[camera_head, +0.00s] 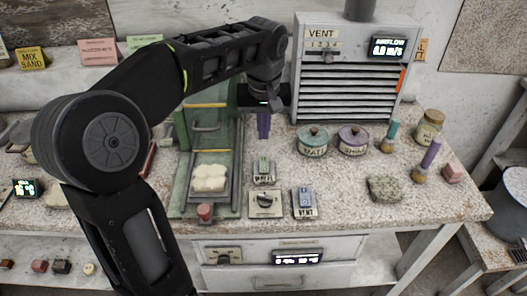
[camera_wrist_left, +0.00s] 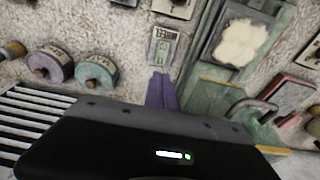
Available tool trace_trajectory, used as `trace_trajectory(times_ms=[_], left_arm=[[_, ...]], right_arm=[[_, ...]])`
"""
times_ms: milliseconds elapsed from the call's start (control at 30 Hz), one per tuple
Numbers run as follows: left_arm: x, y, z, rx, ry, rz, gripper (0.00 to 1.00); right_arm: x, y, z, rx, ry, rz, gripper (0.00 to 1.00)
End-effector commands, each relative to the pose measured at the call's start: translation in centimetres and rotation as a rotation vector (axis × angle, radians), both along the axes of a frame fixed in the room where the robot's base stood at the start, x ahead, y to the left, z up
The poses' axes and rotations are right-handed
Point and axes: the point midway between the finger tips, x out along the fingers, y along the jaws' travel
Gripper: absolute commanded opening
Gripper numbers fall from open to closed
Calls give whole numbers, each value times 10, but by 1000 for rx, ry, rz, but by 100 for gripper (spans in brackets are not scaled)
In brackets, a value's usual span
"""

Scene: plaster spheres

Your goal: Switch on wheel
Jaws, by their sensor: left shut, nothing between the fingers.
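The wheel switch (camera_head: 264,170) is a small box with a greenish top and a pale label, small and hard to read, on the speckled bench. It also shows in the left wrist view (camera_wrist_left: 163,46), just beyond the fingertips. My left gripper (camera_head: 263,134) has purple fingers pressed together with nothing between them. They point down behind the switch and look apart from it; the exact gap is hard to tell. In the left wrist view the shut fingers (camera_wrist_left: 160,92) point toward the switch. My right gripper is in neither view.
A dial box (camera_head: 265,203) and a blue-grey VENT switch (camera_head: 304,202) stand in front of the wheel switch. A green frame (camera_head: 182,185) with a pale slab (camera_head: 209,178) is left. Lidded pots (camera_head: 313,140) stand right, and the louvred vent unit (camera_head: 345,75) rises behind.

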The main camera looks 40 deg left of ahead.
Motion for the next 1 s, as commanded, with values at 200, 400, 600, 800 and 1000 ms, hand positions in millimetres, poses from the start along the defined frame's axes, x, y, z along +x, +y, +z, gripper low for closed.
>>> trace_trajectory(times_ms=[200,400,600,800,1000], left_arm=[[6,5,-46,1,4,1,0],[10,8,-75,0,4,0,0],[12,9,-86,-1,-1,0,0],[12,9,-86,0,0,0,0],[13,10,-85,-9,16,0,0]], right_arm=[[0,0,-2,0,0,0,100],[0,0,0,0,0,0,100],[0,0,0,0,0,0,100],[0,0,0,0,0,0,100],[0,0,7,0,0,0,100]])
